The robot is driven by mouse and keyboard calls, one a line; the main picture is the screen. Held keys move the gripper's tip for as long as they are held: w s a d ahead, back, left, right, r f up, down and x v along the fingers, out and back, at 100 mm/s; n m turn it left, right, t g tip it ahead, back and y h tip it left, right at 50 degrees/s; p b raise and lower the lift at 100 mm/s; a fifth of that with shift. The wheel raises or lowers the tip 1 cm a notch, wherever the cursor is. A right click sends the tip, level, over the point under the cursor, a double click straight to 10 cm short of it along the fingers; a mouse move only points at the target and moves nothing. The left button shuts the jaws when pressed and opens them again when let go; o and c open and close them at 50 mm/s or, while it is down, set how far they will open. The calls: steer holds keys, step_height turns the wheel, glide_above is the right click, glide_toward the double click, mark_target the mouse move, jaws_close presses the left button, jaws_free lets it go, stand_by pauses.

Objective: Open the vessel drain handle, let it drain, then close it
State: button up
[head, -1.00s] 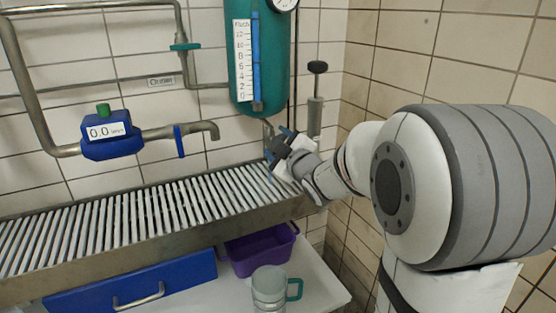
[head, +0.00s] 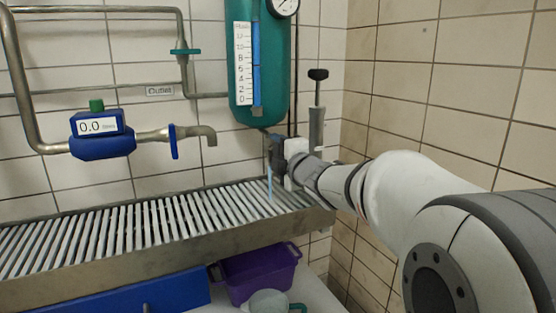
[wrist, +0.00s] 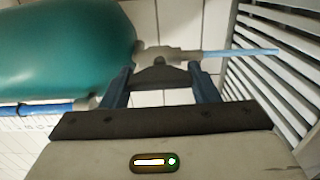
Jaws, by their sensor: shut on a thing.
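The green vessel (head: 258,75) hangs on the tiled wall, with a blue level column (head: 256,50) beside its scale. Its metal drain valve (wrist: 165,54) sits at the vessel's bottom end. A light-blue stream (head: 269,184) runs from the valve down to the slatted grate (head: 150,222); the stream (wrist: 240,52) also shows in the wrist view. My gripper (head: 279,150) is at the valve, just under the vessel. Its blue fingers are shut on the dark drain handle (wrist: 160,76), seen between them in the wrist view. The gripper hides much of the valve in the head view.
A blue flow meter (head: 103,146) reading 0.0 and an outlet pipe (head: 200,133) stand left of the vessel. A grey pump (head: 317,115) stands close right of my gripper. A purple bin (head: 260,274), a jug (head: 268,300) and a blue drawer (head: 150,290) are below.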

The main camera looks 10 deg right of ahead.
stand_by(0.3)
steer(key=o, duration=1)
steer(key=p+v, duration=0.2)
steer(key=v, duration=0.5)
steer(key=shift+s+d, duration=0.1)
steer(key=shift+s, duration=0.25)
steer(key=shift+r+p, duration=0.1)
steer(key=shift+p, duration=0.2)
